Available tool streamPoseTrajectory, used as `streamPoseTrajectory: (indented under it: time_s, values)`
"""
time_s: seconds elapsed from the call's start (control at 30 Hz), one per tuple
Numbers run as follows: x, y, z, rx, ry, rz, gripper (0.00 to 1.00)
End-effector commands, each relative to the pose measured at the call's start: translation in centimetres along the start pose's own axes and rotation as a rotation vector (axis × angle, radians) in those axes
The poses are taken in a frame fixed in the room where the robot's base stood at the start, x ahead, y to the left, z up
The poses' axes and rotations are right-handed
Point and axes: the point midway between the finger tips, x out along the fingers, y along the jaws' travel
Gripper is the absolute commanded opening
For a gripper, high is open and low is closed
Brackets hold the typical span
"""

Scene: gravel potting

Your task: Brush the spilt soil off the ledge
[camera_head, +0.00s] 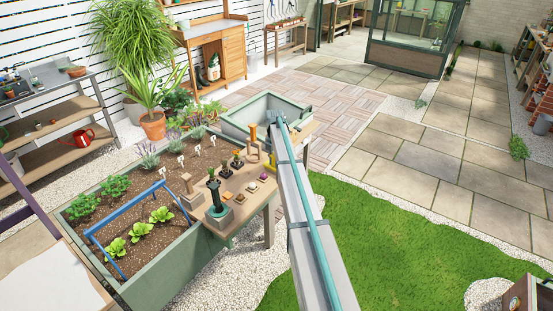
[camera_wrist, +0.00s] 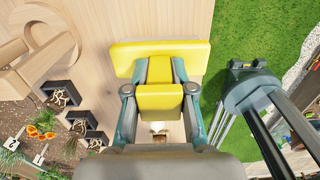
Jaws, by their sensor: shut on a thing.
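My gripper (camera_wrist: 161,72) is shut on a yellow brush (camera_wrist: 160,97), whose wide yellow head lies across the far side of the fingers in the wrist view. Below it is the pale wooden ledge (camera_wrist: 186,20), which also shows in the head view (camera_head: 232,184). I cannot tell whether the brush touches the ledge. A small white and brown patch (camera_wrist: 159,128) shows between the fingers; I cannot tell whether it is spilt soil. In the head view, a bit of yellow (camera_head: 272,160) shows beside my arm, which hides most of the gripper.
Black pots (camera_wrist: 62,93) with small plants and a wooden stand (camera_wrist: 35,55) are on the ledge, left in the wrist view. The ledge borders a green planter (camera_head: 165,262) with soil, seedlings and a blue hoop (camera_head: 122,213). Lawn (camera_head: 400,250) lies beyond the ledge's outer edge.

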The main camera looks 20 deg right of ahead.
Motion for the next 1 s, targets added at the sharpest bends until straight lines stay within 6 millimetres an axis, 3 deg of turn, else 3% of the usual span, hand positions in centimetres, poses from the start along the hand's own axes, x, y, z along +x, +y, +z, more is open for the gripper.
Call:
streamPoseTrajectory:
  time_s: [0.23, 0.37, 1.0]
  values:
    - [0.0, -0.6, -1.9, 0.007, 0.001, 0.0, 0.0]
    - [0.1, 0.9, -1.8, 0.005, 0.001, 0.0, 0.0]
    - [0.0, 2.1, 3.0, -0.011, 0.0, 0.0, 0.0]
